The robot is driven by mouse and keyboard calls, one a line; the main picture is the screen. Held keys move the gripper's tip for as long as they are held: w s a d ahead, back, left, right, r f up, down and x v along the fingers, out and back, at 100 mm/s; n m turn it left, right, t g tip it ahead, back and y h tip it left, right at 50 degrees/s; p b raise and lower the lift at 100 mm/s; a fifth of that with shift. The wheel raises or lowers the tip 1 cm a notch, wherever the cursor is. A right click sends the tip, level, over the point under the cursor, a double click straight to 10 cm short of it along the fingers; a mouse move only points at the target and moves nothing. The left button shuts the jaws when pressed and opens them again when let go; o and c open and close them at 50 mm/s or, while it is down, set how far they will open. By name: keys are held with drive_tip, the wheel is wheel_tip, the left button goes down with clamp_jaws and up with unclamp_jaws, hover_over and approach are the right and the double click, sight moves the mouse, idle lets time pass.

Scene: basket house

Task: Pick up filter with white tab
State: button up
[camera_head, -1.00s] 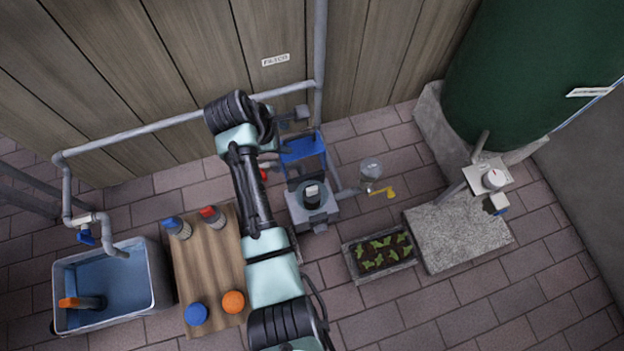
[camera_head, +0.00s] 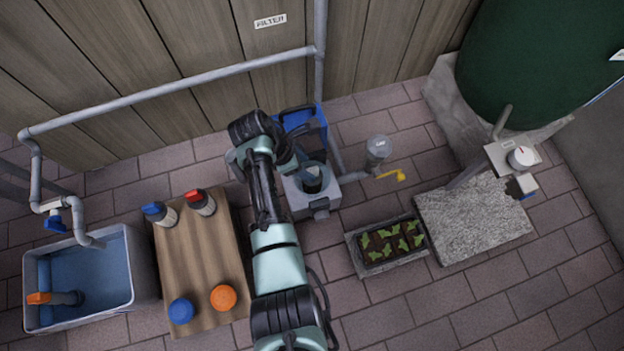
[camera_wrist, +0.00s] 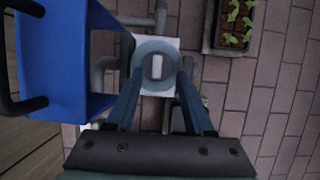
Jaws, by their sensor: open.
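The filter (camera_wrist: 157,80) is a dark round piece with a white tab (camera_wrist: 157,66) on top. It sits in a grey box-shaped housing (camera_head: 324,204); in the head view only part of the filter (camera_head: 312,184) shows beside my gripper. My gripper (camera_wrist: 160,76) is open above the housing, its two fingers pointing at the filter, one on each side of the tab in the wrist view. I cannot tell whether the fingers touch the filter. In the head view my wrist hides the housing's left side.
A blue container (camera_head: 299,117) stands close behind the housing and fills the left of the wrist view (camera_wrist: 62,45). A clear-topped canister (camera_head: 378,150) with a yellow handle (camera_head: 391,175) and a planter (camera_head: 358,262) are to the right. A wooden table (camera_head: 200,262) with bottles is left.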

sight(311, 169)
drive_tip(key=shift+b+x, duration=2.45)
drive_tip(key=shift+x, duration=0.15)
drive_tip(key=shift+w+a, duration=0.1)
drive_tip(key=shift+w, duration=0.1)
drive_tip(key=shift+r, duration=0.1)
clamp_jaws()
